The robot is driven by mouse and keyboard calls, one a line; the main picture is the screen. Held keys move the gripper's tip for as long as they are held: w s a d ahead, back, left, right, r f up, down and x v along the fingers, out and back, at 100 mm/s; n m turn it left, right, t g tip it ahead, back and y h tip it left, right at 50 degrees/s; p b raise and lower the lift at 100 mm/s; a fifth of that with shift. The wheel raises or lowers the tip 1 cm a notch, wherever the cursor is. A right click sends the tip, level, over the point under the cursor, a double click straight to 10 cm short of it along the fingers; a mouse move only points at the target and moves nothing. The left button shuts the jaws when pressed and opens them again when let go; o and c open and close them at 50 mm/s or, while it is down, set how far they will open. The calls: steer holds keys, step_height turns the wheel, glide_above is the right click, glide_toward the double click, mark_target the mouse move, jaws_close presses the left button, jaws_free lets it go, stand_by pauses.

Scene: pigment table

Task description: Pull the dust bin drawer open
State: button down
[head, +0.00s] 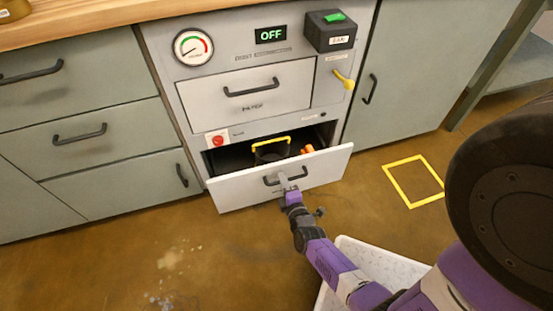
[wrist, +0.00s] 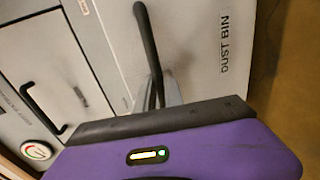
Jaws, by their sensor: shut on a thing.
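The dust bin drawer (head: 315,172) is at the bottom of the grey machine cabinet and stands pulled out. In the head view a dark bin with a yellow handle (head: 271,142) and something orange (head: 307,149) show inside it. The drawer front carries a black bar handle (head: 270,181); the wrist view shows this handle (wrist: 148,40) close up beside the "DUST BIN" label (wrist: 228,42). My gripper (head: 288,186) is at the drawer front, shut on the handle. The fingertips are partly hidden behind the gripper body in the wrist view.
Above are the filter drawer (head: 247,88), shut, a gauge (head: 193,47), an "OFF" display (head: 271,35) and a yellow lever (head: 343,79). A white tray (head: 345,245) is low beside my arm. A yellow floor outline (head: 390,177) lies right, on open floor.

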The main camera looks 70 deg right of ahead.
steer(key=f+p+v, duration=0.2)
steer(key=f+v, duration=0.1)
steer(key=v, duration=1.1)
steer(key=shift+s+a+p, duration=0.35)
steer(key=shift+s+a, duration=0.05)
steer(key=shift+a, duration=0.1)
steer(key=c, duration=1.7)
jaws_free()
steer(key=p+v, duration=0.1)
steer(key=v, duration=0.6)
steer(key=shift+s+a+r, duration=0.1)
steer(key=shift+s+a, duration=0.15)
steer(key=shift+a, duration=0.1)
